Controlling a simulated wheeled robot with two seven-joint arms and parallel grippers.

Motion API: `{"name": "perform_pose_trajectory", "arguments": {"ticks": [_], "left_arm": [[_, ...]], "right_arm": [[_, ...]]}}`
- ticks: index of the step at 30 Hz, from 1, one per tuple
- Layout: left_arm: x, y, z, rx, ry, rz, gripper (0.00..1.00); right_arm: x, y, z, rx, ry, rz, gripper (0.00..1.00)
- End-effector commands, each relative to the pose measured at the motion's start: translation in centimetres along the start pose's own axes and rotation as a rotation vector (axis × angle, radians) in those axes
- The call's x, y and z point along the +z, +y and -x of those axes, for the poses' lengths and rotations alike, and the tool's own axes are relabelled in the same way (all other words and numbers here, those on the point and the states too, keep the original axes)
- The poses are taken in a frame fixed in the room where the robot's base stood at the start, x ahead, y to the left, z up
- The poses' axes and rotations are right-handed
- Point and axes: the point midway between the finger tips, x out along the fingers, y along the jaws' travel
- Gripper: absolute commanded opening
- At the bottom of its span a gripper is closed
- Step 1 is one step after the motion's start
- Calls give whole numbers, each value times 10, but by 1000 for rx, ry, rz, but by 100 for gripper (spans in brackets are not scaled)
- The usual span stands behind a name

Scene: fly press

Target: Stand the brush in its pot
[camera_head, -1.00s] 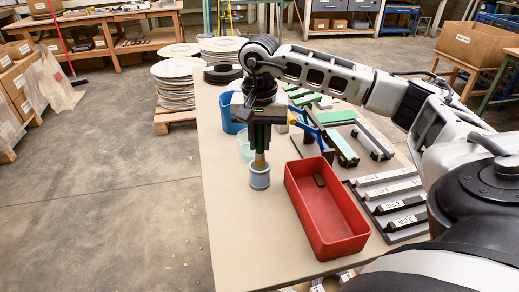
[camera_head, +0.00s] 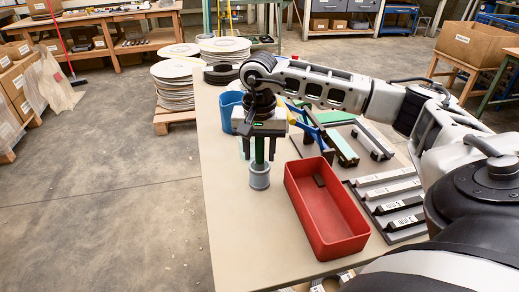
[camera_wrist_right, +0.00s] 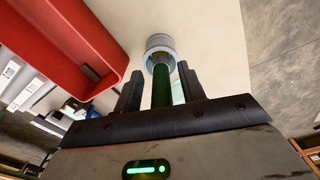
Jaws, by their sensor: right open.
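The brush, with a dark green handle (camera_head: 259,150), stands about upright with its lower end inside the grey pot (camera_head: 259,178) on the table. In the right wrist view the handle (camera_wrist_right: 161,88) runs down to a brass-coloured band at the mouth of the pot (camera_wrist_right: 158,42). The bristles are hidden in the pot. My right gripper (camera_head: 259,147) is just above the pot. Its fingers are spread on both sides of the handle, with gaps visible. The top of the brush is hidden by the gripper body. My left gripper is not in view.
A red bin (camera_head: 335,240) with a small dark block stands right of the pot. Behind are a blue container (camera_head: 229,108) and blue-handled tool (camera_head: 305,128). A grey rack (camera_head: 408,234) holds labelled bars at right. The table in front and left of the pot is clear.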

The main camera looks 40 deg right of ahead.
Motion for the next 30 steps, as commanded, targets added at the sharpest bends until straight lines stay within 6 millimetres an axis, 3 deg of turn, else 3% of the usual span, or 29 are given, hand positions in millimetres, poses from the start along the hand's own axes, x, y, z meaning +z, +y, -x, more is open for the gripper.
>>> {"name": "perform_pose_trajectory", "arguments": {"ticks": [5, 12, 18, 24, 30], "left_arm": [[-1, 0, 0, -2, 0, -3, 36], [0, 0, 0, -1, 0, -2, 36], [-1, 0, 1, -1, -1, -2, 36], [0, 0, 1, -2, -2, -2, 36], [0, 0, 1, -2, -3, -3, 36]], "right_arm": [[-1, -1, 22, -4, 2, 0, 40], [-1, -1, 75, -4, 4, 0, 40], [0, -1, 109, -3, 2, 1, 40], [0, 0, 122, -2, 0, 1, 40], [0, 0, 123, 0, 0, 0, 40]]}}
